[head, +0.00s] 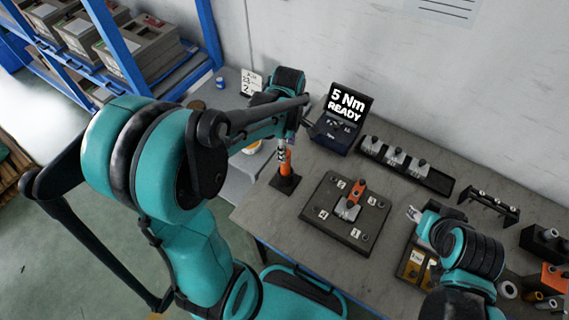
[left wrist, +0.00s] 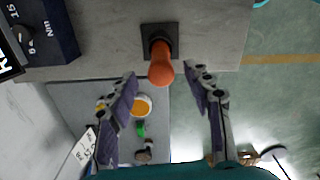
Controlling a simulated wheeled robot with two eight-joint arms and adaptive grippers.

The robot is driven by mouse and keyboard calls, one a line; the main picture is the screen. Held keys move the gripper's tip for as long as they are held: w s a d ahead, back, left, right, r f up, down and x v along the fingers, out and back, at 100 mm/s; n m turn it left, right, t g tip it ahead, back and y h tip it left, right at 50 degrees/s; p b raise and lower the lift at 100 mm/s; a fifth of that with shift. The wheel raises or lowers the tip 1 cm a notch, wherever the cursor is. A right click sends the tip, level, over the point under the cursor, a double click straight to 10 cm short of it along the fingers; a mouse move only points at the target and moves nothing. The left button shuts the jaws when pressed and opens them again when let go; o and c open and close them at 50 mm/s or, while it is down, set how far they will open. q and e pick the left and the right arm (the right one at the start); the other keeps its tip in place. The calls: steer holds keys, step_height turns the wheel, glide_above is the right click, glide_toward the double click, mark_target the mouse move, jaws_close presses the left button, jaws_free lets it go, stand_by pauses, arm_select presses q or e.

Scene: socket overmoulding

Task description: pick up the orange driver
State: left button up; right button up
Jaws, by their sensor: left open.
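The orange driver (head: 285,163) stands upright in a dark square holder (head: 284,183) on the left part of the workbench. In the left wrist view the driver (left wrist: 161,67) points toward the camera, with its black holder (left wrist: 150,40) behind it. My left gripper (left wrist: 168,80) is open, its two fingers spread on either side of the driver with gaps between; I see no contact. In the head view the left gripper's fingers are mostly hidden behind the arm near the driver. My right gripper (head: 413,213) is over the bench's right part, its fingertips small and unclear.
A black controller (head: 348,118) reading "5 Nm READY" stands behind the driver. A dark numbered plate (head: 327,222) with a grey and orange part lies to its right. Racks and bins fill the right side. A lower grey surface (left wrist: 64,115) holds a cup (left wrist: 142,105) with orange contents.

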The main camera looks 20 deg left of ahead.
mark_target(285, 167)
arm_select(q)
steer(key=f, duration=0.2)
steer(key=f+b, duration=0.1)
steer(key=f, duration=0.1)
steer(key=f+b, duration=0.1)
steer(key=f, duration=0.2)
steer(key=shift+a, duration=0.25)
jaws_close()
